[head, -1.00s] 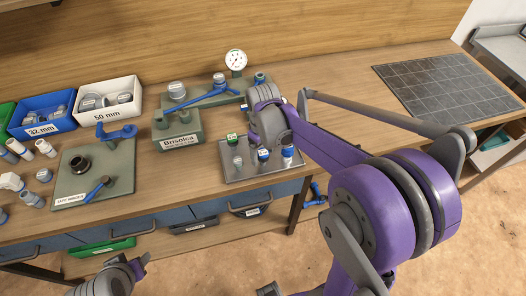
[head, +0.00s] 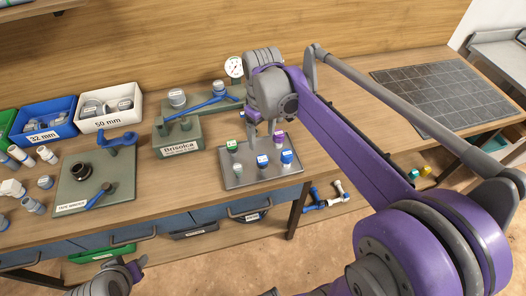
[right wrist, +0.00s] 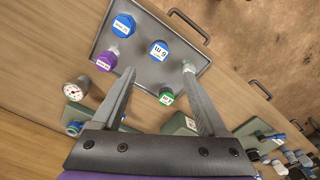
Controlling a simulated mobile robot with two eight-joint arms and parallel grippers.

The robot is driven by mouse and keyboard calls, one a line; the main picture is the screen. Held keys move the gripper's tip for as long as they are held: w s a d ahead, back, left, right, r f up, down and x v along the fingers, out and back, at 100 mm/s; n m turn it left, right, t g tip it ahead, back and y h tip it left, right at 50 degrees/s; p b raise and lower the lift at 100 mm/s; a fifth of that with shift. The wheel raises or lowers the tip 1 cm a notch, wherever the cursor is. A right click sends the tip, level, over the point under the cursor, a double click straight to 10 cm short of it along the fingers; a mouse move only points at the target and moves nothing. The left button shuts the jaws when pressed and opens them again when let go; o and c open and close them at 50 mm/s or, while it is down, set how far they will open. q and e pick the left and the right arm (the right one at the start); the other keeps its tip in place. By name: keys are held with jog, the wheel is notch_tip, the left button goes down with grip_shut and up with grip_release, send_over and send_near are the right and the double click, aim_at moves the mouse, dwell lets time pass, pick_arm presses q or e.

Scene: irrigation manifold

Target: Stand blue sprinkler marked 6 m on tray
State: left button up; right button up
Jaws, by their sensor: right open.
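The blue sprinkler marked 6 m (right wrist: 158,50) stands on the grey metal tray (right wrist: 171,20), its label facing up. In the head view it is the middle blue-capped one (head: 262,160) on the tray (head: 247,180). My right gripper (right wrist: 158,73) is open and empty above the tray, its two fingers pointing down with the 6 m sprinkler lying beyond the gap between the tips. In the head view the right gripper (head: 262,138) hangs over the tray's back part. My left gripper (head: 135,269) shows only partly at the lower left, and its jaws are unclear.
Also on the tray are another blue sprinkler (head: 287,158), a purple one (head: 278,141), a green one (head: 232,146) and a small pale one (head: 238,170). A dark grid mat (head: 445,95) is clear at right.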

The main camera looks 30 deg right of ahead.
jog(key=s+a+f+m+t, duration=0.1)
jog(key=s+a+f+t, duration=0.1)
jog(key=s, duration=0.5)
jog(key=s+a+f+m+t, duration=0.2)
jog(key=s+a+f+t, duration=0.1)
jog(key=s+a+f, duration=0.1)
jog(key=s+f, duration=0.1)
jog(key=s, duration=0.1)
jog(key=shift+s+a+f+t, duration=0.3)
jog(key=shift+s+f, duration=0.05)
jog(key=shift+f, duration=0.05)
